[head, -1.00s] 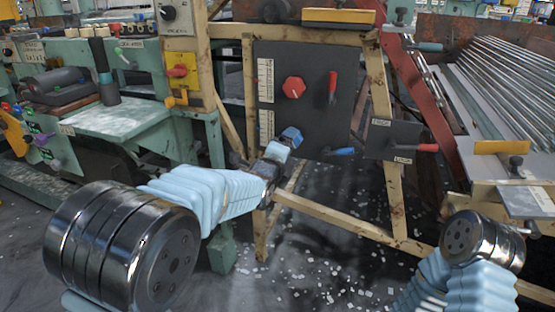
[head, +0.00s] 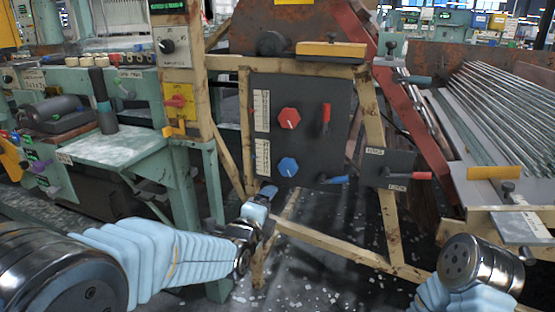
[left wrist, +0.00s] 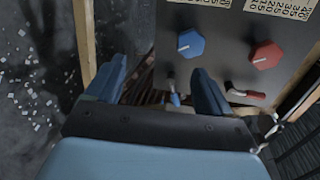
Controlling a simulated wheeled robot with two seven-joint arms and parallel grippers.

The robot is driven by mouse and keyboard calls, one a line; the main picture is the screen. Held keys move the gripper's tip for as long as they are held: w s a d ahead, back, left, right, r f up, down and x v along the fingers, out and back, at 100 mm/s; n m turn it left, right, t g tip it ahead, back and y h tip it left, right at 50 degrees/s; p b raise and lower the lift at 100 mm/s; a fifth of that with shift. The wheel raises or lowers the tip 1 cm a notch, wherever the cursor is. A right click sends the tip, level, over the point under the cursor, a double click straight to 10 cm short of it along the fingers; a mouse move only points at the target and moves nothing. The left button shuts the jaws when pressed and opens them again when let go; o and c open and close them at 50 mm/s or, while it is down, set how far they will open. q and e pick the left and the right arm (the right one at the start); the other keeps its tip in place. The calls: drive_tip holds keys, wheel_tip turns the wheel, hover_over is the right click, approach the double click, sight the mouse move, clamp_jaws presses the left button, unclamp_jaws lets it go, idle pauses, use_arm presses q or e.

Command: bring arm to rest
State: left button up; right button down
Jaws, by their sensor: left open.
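My left gripper (head: 267,190) is at the end of the left arm, in front of the dark control panel (head: 335,110), just below and left of the blue knob (head: 287,167). In the left wrist view its two blue fingers stand apart and nothing is between them (left wrist: 157,85). The blue knob (left wrist: 190,43) is beyond the fingers, apart from them. A red knob (head: 289,119) sits above the blue one and also shows in the left wrist view (left wrist: 266,55). My right arm shows at the lower right, but its gripper is out of view.
A tan frame (head: 377,125) surrounds the panel, which also bears a red lever (head: 326,118) and a blue lever (head: 333,180). A green machine (head: 115,150) stands left. The floor (head: 310,280) is strewn with shards.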

use_arm(q)
drive_tip(key=s+a+f+n+g+y+p, duration=0.1)
drive_tip(key=s+a+f+n+g+p, duration=0.2)
drive_tip(key=f, duration=0.5)
drive_tip(key=s+a+f+n+g+y, duration=0.1)
drive_tip(key=s+a+f+n+g, duration=0.15)
drive_tip(key=f+n, duration=0.45)
drive_tip(key=s+a+f+n+g+y+p, duration=0.1)
drive_tip(key=s+a+f+n+g+p, duration=0.2)
drive_tip(key=f, duration=0.7)
drive_tip(key=s+d+f+n+g+h+p, duration=0.1)
drive_tip(key=s+f+n+g, duration=0.2)
drive_tip(key=s, duration=0.6)
drive_tip(key=s+f+n+g+h+p, duration=0.1)
drive_tip(key=s+f+n+g, duration=0.2)
drive_tip(key=s+f+n, duration=0.2)
drive_tip(key=s+n, duration=0.3)
drive_tip(key=s, duration=0.2)
drive_tip(key=shift+s+d+f+h, duration=0.2)
drive_tip(key=shift+d+f+h, duration=0.15)
drive_tip(key=shift+f+h, duration=0.05)
